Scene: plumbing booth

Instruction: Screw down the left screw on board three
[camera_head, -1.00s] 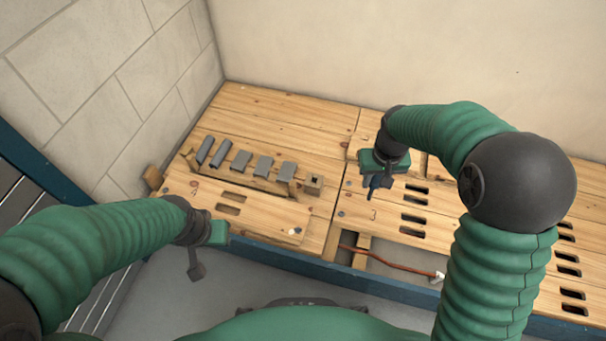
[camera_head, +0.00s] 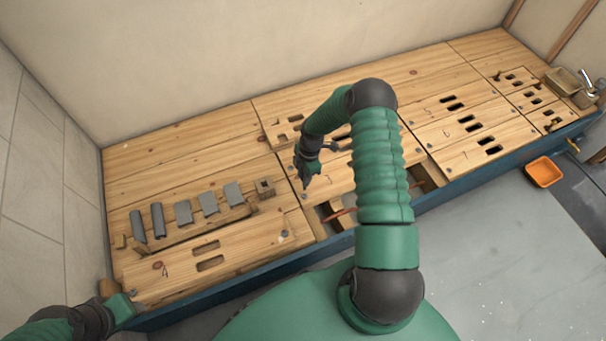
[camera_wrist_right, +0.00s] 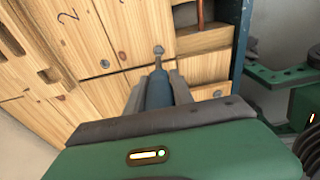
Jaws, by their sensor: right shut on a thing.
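Board three (camera_head: 340,176) is a pale wooden board with slots, partly covered by my right arm. My right gripper (camera_head: 305,178) is above its left end, pointing down. In the right wrist view this gripper (camera_wrist_right: 157,95) is shut on a blue-handled screwdriver (camera_wrist_right: 157,88). A grey round screw head (camera_wrist_right: 158,50) shows at the tool's far end; whether they touch I cannot tell. Another grey screw (camera_wrist_right: 104,64) lies flush in the wood to the left in that view. My left gripper (camera_head: 128,304) is at the lower left, beside the bench edge; its fingers are unclear.
Board four (camera_head: 215,258) lies at the front left, below a row of grey blocks (camera_head: 183,212). An open gap with an orange-red pipe (camera_head: 342,211) is below board three. More slotted boards (camera_head: 470,125) are at right. An orange bin (camera_head: 543,171) stands on the floor.

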